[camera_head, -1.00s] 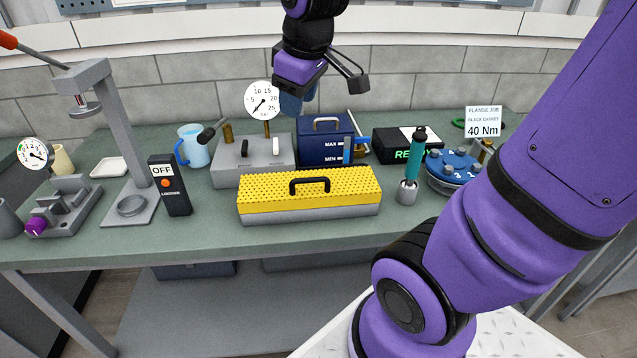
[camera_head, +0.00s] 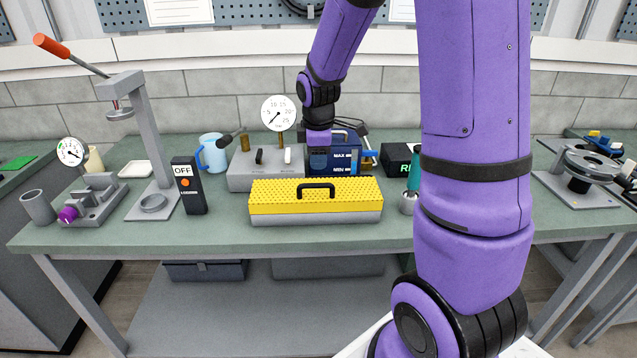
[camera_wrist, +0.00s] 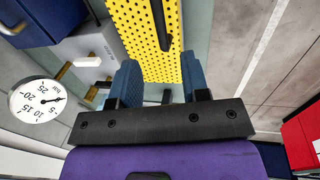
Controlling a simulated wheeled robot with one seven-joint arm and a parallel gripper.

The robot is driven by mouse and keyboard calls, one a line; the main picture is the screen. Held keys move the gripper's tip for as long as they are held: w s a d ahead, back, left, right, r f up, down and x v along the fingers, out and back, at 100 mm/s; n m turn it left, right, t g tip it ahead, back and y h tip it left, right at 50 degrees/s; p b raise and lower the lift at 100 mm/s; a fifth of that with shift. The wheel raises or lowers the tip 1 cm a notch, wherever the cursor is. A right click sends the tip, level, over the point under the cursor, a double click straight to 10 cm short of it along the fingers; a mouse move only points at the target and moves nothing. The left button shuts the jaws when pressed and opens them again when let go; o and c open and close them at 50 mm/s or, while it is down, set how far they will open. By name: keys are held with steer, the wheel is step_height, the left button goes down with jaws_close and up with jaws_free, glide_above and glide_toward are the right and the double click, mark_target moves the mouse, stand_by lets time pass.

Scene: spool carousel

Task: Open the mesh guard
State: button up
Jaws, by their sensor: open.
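The mesh guard (camera_head: 315,195) is a yellow perforated lid with a black handle (camera_head: 316,188) on top. It lies shut on a grey box (camera_head: 316,217) at the middle front of the bench. My gripper (camera_head: 319,165) is above and behind the guard, in front of the blue tank. In the wrist view, its two blue fingers (camera_wrist: 160,72) are apart with nothing between them. The yellow mesh (camera_wrist: 143,40) and black handle (camera_wrist: 160,22) show beyond the fingertips, apart from them. My fingertips are hard to make out against the blue tank in the head view.
A grey valve block (camera_head: 253,178) with a round gauge (camera_head: 278,113) and the blue tank (camera_head: 345,160) stand close behind the guard. A black OFF switch box (camera_head: 188,185) stands to the left. A teal-handled tool (camera_head: 413,177) is to the right, partly hidden by my arm.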

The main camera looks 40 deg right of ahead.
mark_target(317, 185)
steer(key=f, duration=0.3)
steer(key=w+f, duration=0.1)
steer(key=f, duration=0.2)
steer(key=d+f, duration=0.1)
steer(key=f, duration=0.2)
steer(key=shift+w, duration=0.2)
jaws_close()
